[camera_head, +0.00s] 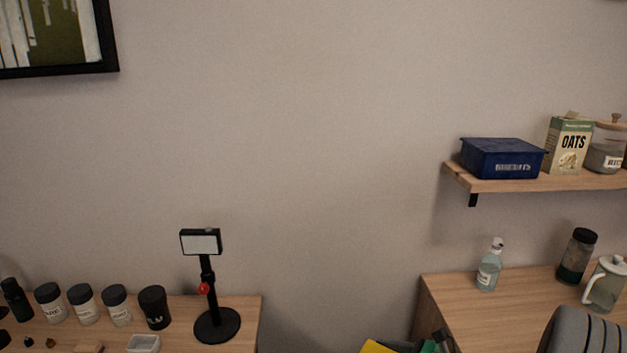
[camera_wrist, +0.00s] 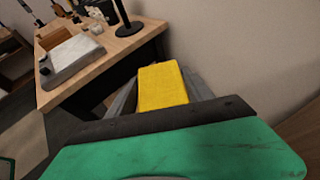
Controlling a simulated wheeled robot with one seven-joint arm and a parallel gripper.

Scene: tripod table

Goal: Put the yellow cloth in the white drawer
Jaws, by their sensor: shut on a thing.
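The yellow cloth (camera_wrist: 163,86) is a flat, folded-looking rectangle in the middle of the wrist view. My gripper (camera_wrist: 160,92) is shut on it, with grey finger parts showing on both sides of it. A green and dark part of my gripper fills the bottom of that view. In the head view, only a yellow corner of the cloth (camera_head: 376,347) shows at the bottom edge, beside part of my arm. I cannot make out a white drawer in either view.
A wooden table (camera_head: 245,310) at left bears a black stand (camera_head: 217,322), several jars and a small white dish (camera_head: 143,343). A gap lies between table and counter.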

